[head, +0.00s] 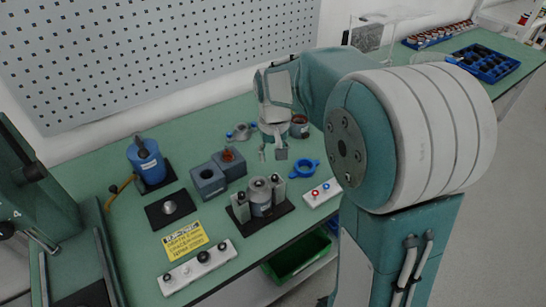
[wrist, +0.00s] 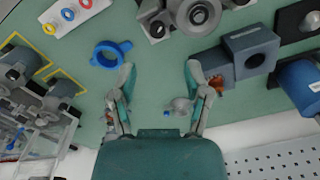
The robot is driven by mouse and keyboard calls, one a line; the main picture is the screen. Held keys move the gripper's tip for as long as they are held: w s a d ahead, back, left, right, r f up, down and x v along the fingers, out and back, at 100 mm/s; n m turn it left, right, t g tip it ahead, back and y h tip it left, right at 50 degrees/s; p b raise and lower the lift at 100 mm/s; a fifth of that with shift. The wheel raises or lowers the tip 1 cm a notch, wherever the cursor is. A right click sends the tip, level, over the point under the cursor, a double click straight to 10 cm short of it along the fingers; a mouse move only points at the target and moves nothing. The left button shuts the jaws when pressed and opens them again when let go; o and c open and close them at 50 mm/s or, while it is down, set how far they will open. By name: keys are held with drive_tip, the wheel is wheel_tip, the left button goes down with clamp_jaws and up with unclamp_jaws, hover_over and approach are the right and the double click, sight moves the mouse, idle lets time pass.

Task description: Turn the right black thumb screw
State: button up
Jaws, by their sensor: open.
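The test fixture (head: 262,208) has a black base, a grey round part in its middle and two grey posts with black thumb screws. The right black thumb screw (head: 275,178) tops the right post; the left one (head: 241,197) tops the other. In the wrist view, the fixture (wrist: 197,14) is at the top edge, partly cut off, with one black knob (wrist: 157,30) at its left. My gripper (head: 271,154) is behind the fixture in the head view, apart from it. In the wrist view, my gripper (wrist: 160,68) is open, with nothing between its fingertips.
A blue ring (head: 306,168) and a white button panel (head: 322,193) lie right of the fixture. Grey blocks (head: 208,181) stand close to its left. A blue cylinder (head: 146,161), yellow sign (head: 185,240) and knob panel (head: 197,266) are farther left. A pegboard (head: 160,55) stands behind.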

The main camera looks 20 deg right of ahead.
sight(275, 176)
drive_tip(key=m, duration=0.2)
drive_tip(key=r+m, duration=0.1)
drive_tip(key=m, duration=0.1)
drive_tip(key=shift+r, duration=0.15)
wheel_tip(275, 176, down, 9)
drive_tip(key=m, duration=0.5)
drive_tip(key=shift+s+d+m, duration=0.1)
drive_tip(key=shift+s+m, duration=0.05)
drive_tip(key=shift+m, duration=0.25)
clamp_jaws()
